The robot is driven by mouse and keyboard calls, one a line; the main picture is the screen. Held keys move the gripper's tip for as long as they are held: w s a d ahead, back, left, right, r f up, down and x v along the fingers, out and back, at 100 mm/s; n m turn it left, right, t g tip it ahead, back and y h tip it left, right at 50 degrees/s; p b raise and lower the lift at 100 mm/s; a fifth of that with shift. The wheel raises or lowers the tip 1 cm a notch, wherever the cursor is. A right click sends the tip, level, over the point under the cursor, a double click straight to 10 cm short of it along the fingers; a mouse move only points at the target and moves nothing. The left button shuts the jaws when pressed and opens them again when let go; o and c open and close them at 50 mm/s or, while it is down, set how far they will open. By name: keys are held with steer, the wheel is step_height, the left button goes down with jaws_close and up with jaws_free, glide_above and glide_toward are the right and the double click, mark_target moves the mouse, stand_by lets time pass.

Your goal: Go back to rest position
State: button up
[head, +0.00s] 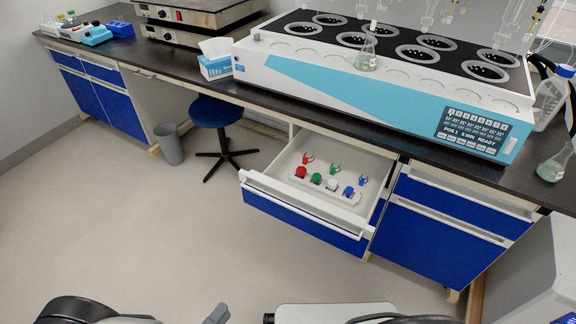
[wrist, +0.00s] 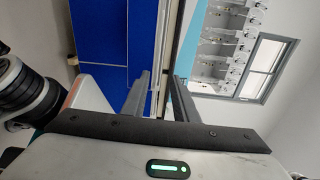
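My gripper (wrist: 159,82) shows in the wrist view with its two grey fingers apart and nothing between them. Behind the fingers are blue cabinet fronts (wrist: 98,35), turned sideways in the picture. No object is held. In the head view, parts of my own body show along the bottom edge, and I cannot make out the fingertips there.
A drawer (head: 308,216) stands pulled out, holding red, green, white and blue-coloured items. The multi distiller (head: 390,90) sits on the dark bench, with a flask (head: 366,56) on it. Another flask (head: 552,164) stands at right. A stool (head: 216,112) and bin (head: 169,145) occupy the floor; the left floor is clear.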

steer(key=w+d+r+m+g+p, duration=0.3)
steer(key=w+d+r+m+g, duration=0.1)
steer(key=r+m, duration=0.4)
steer(key=w+d+r+m+g+p, duration=0.2)
steer(key=w+d+r+m+g, duration=0.3)
steer(key=r, duration=0.5)
steer(key=w+d+r+m+g+p, duration=0.3)
steer(key=w+r+m+g, duration=0.1)
steer(key=r+m, duration=0.5)
steer(key=s+d+r+m+t+y+p, duration=0.1)
steer(key=d+r+m+y+p, duration=0.2)
steer(key=d+r+m, duration=0.3)
steer(key=d+r+m+t+y+p, duration=0.1)
steer(key=d+r+m+y+p, duration=0.2)
steer(key=d+r+m, duration=0.3)
steer(key=s+d+r+m+t+y+p, duration=0.1)
steer(key=d+r+m+y+p, duration=0.2)
steer(key=r+m, duration=1)
step_height(320, 180, up, 3)
steer(key=d+p, duration=0.1)
steer(key=d, duration=0.1)
steer(key=shift+s+d+t, duration=0.3)
steer(key=shift+s+d, duration=0.05)
steer(key=shift+d, duration=0.05)
steer(key=shift+f, duration=0.1)
